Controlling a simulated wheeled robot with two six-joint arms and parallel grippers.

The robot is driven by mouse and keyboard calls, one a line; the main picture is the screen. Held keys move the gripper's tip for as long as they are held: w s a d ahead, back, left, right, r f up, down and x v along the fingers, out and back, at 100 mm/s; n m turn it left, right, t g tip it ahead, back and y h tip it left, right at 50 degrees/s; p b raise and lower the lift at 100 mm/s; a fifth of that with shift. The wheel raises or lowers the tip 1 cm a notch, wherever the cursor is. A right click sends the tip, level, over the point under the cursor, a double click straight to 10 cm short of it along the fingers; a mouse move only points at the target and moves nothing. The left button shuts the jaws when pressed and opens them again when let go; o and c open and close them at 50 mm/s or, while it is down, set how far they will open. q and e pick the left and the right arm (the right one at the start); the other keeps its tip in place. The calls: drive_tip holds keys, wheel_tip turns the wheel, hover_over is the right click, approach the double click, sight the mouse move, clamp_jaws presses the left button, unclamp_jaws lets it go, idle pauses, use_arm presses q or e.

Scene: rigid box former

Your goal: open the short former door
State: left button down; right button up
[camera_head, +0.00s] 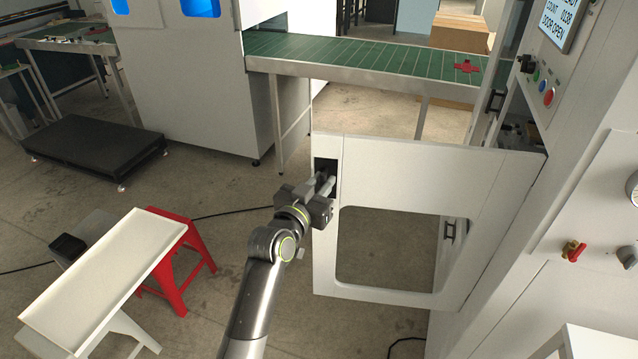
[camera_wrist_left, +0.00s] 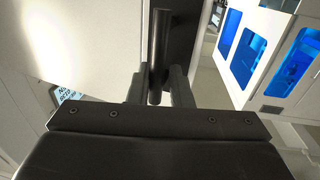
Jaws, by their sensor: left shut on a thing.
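The short former door (camera_head: 420,178) is a white panel with a rounded window opening. It stands swung out from the machine body at the right, its free edge at the left. My left gripper (camera_head: 327,184) is at the dark handle recess near that free edge. In the left wrist view, a dark upright handle bar (camera_wrist_left: 161,40) runs between the two fingers of my left gripper (camera_wrist_left: 160,84), which is shut on it. The handle is mostly hidden by the gripper in the head view. My right gripper is not in view.
The machine's display (camera_head: 563,22) reads "DOOR OPEN". A green conveyor (camera_head: 360,52) with a red part (camera_head: 467,67) runs behind the door. A white tray table (camera_head: 105,275) and red stool (camera_head: 185,262) stand at the left. A cable crosses the open floor between stool and door.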

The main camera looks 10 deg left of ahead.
use_arm(q)
drive_tip(key=c, duration=1.7)
unclamp_jaws()
drive_tip(key=shift+d+r, duration=0.1)
drive_tip(key=shift+c, duration=0.2)
drive_tip(key=shift+o, duration=0.9)
drive_tip(key=shift+d, duration=0.25)
drive_tip(key=shift+a, duration=0.1)
drive_tip(key=shift+s, duration=0.1)
drive_tip(key=b+v, duration=0.5)
drive_tip(key=v, duration=1.2)
drive_tip(key=shift+a, duration=0.15)
drive_tip(key=shift+s, duration=0.1)
